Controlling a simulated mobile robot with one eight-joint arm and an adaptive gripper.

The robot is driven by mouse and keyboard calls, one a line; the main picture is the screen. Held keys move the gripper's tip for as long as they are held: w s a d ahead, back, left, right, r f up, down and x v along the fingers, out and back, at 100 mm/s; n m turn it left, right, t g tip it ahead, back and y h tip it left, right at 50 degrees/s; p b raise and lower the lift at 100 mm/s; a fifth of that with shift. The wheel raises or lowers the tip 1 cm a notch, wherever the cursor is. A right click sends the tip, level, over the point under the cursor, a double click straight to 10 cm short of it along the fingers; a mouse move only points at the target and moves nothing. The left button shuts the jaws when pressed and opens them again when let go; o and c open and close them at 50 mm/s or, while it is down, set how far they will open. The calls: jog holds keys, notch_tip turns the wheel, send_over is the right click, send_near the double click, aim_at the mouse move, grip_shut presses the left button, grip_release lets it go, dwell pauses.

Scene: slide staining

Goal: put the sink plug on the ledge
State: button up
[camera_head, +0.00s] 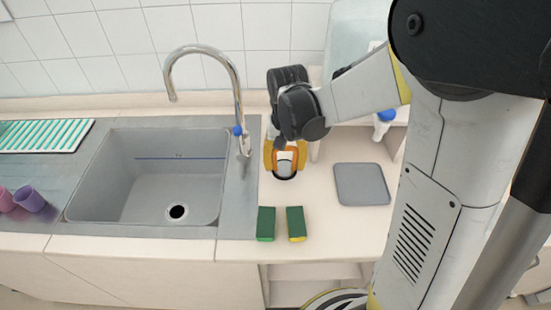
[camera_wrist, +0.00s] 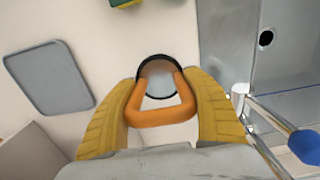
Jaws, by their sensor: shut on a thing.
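My gripper (camera_head: 285,153) is over the counter just right of the sink, fingers pointing down. In the wrist view its two yellow fingers (camera_wrist: 160,92) are shut on the orange loop handle of the sink plug (camera_wrist: 155,117). The plug has a round black rim and a pale grey face; its black rim also shows below the fingers in the head view (camera_head: 285,178). I cannot tell whether the plug touches the counter. The ledge (camera_head: 140,101) is a pale strip along the tiled wall behind the sink.
The grey sink (camera_head: 120,205) with an open drain is at left, with a tall chrome tap (camera_head: 238,90) between it and my gripper. Two green-yellow sponges (camera_head: 266,223) lie in front. A grey mat (camera_head: 362,184) lies to the right. Purple cups (camera_head: 30,198) and a striped rack (camera_head: 42,135) are far left.

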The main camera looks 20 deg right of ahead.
aim_at(283, 166)
jog(key=shift+w+a+f, duration=0.1)
jog(key=shift+w+f, duration=0.3)
jog(key=shift+f, duration=0.05)
jog(key=shift+f+b, duration=0.9)
jog(key=shift+f, duration=0.85)
jog(key=shift+f, duration=0.15)
jog(key=o, duration=1.4)
jog(key=shift+c, duration=0.2)
